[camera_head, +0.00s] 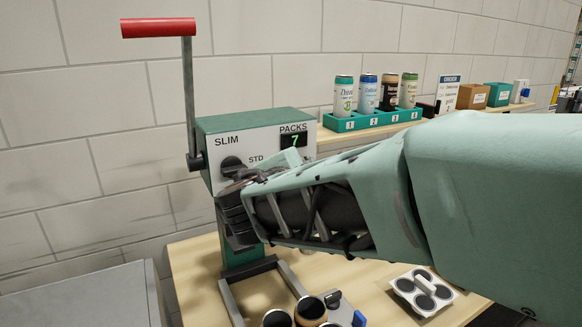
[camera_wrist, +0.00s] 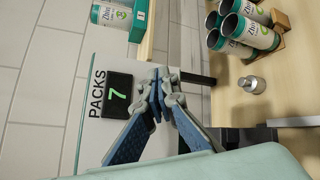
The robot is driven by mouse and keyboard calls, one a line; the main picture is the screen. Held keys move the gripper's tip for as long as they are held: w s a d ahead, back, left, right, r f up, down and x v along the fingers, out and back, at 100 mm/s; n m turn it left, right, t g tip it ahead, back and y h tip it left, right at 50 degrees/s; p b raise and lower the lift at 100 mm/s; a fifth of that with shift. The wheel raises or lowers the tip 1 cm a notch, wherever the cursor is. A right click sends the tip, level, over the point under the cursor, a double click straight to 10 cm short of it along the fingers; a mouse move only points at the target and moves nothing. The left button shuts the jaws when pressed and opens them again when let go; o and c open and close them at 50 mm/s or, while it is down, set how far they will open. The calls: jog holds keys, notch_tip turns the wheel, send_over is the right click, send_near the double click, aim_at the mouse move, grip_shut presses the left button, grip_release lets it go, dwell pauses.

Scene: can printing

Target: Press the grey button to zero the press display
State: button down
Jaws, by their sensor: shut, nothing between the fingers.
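The green press (camera_head: 255,122) stands on the wooden table with a pale front panel. Its dark display (camera_head: 293,140) reads a green 7 under the word PACKS. The display also shows in the wrist view (camera_wrist: 118,95), turned on its side. A black knob (camera_head: 232,166) sits between the SLIM and STD labels. My gripper (camera_wrist: 158,80) is shut and empty, with its fingertips close to the press panel beside the display. I cannot tell whether they touch it. The grey button cannot be made out; my gripper and arm cover part of the panel.
A red-handled lever (camera_head: 158,28) rises at the press's left. A green can rack (camera_head: 372,121) holds several cans on the back shelf. A white holder (camera_head: 423,291) with dark round wells lies on the table (camera_head: 190,258). Several cans (camera_wrist: 247,32) show at the wrist view's upper right.

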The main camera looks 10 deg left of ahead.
jog(key=shift+w+a+f+n, duration=0.15)
jog(key=shift+w+a+f, duration=0.05)
jog(key=shift+a, duration=0.35)
jog(key=shift+w+a+f+n, duration=0.15)
jog(key=shift+a, duration=0.35)
jog(key=shift+s, duration=0.1)
jog(key=shift+s+d+f+b, duration=0.1)
jog(key=shift+s+d+b, duration=0.15)
jog(key=shift+s, duration=0.4)
jog(key=shift+s+d+f+b, duration=0.1)
jog(key=shift+s+b, duration=0.15)
jog(key=shift+s, duration=0.35)
jog(key=shift+d, duration=0.1)
jog(key=s+d, duration=0.1)
jog(key=s, duration=0.1)
jog(key=s+d+b, duration=0.1)
jog(key=s+d, duration=0.1)
jog(key=shift+r, duration=0.15)
jog(key=shift+d, duration=0.1)
